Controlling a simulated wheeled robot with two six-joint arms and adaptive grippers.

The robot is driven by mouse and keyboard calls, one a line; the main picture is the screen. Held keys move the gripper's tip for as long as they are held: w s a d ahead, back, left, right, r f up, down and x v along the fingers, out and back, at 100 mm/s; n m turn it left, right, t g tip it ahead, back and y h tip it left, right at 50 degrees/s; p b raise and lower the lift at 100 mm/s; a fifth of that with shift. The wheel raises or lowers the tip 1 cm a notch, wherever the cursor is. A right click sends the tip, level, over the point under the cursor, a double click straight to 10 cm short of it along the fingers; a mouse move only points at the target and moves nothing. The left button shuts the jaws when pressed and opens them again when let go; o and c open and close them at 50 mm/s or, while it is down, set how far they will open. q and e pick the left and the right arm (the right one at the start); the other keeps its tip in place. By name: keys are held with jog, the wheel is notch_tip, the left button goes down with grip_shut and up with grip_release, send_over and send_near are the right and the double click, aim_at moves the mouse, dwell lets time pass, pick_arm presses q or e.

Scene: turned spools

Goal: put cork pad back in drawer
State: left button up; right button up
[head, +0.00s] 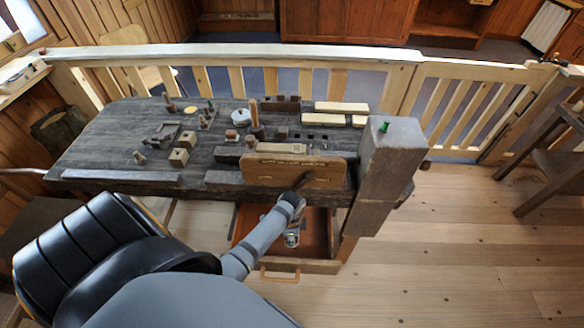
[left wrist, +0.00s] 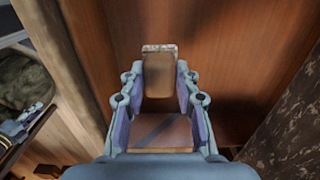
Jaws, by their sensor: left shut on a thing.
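My left gripper (head: 291,238) reaches down over the open drawer (head: 281,268) under the workbench. In the left wrist view the same gripper (left wrist: 161,75) is shut on a tan block-like piece, which looks like the cork pad (left wrist: 159,77). The pad sits between the two fingertips, with a pale speckled end showing beyond them. Reddish-brown wood, apparently the drawer's inside (left wrist: 225,50), fills the view behind it. I cannot tell whether the pad touches the drawer floor. In the head view the pad is hidden or too small to make out. My right gripper is in neither view.
The dark workbench (head: 95,155) stands over the drawer and carries several spools, blocks and tools. An upright tan board (head: 285,172) is at its front edge, above the drawer. A thick wooden post (head: 388,165) stands to the right. The floor (head: 450,250) on the right is clear.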

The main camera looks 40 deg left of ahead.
pick_arm(q)
jog(key=shift+w+a+f, duration=0.1)
jog(key=shift+w+f, duration=0.1)
jog(key=shift+f, duration=0.8)
jog(key=shift+w+a+f, duration=0.1)
jog(key=shift+w+f, duration=0.05)
jog(key=shift+f, duration=0.8)
jog(key=shift+b, duration=0.3)
jog(key=o, duration=1)
jog(key=shift+f, duration=0.1)
notch_tip(320, 180, up, 12)
jog(key=shift+r+p, duration=0.15)
jog(key=shift+p, duration=0.35)
